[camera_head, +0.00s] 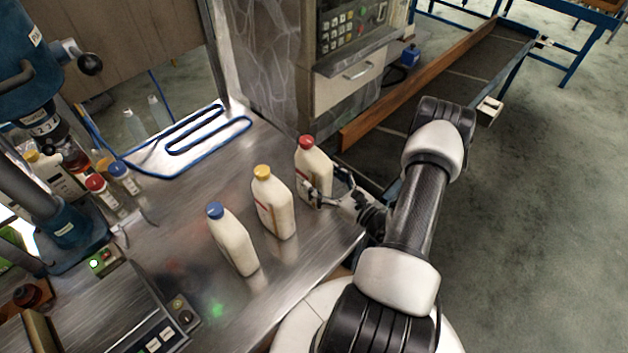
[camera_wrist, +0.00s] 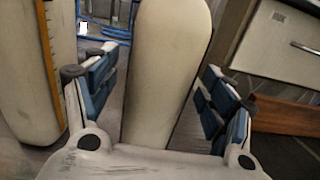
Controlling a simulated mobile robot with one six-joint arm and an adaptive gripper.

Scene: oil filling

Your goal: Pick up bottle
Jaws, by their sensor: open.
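Three white bottles stand upright in a row on the metal table (camera_head: 180,240). They are a blue-capped bottle (camera_head: 233,243), a yellow-capped bottle (camera_head: 273,208) and a red-capped bottle (camera_head: 314,172). My gripper (camera_head: 322,192) is at the red-capped bottle, low on its body. In the wrist view my open gripper (camera_wrist: 155,100) has one finger on each side of the red-capped bottle (camera_wrist: 167,70), with gaps visible on both sides. The yellow-capped bottle (camera_wrist: 27,75) stands close outside the left finger. The caps are out of the wrist view.
A blue-edged tray (camera_head: 190,142) lies at the back of the table. A grey control cabinet with a drawer (camera_head: 348,84) stands behind the bottles. Small capped bottles (camera_head: 124,178) and a blue machine (camera_head: 70,225) are at the left. The table's right edge is close to my gripper.

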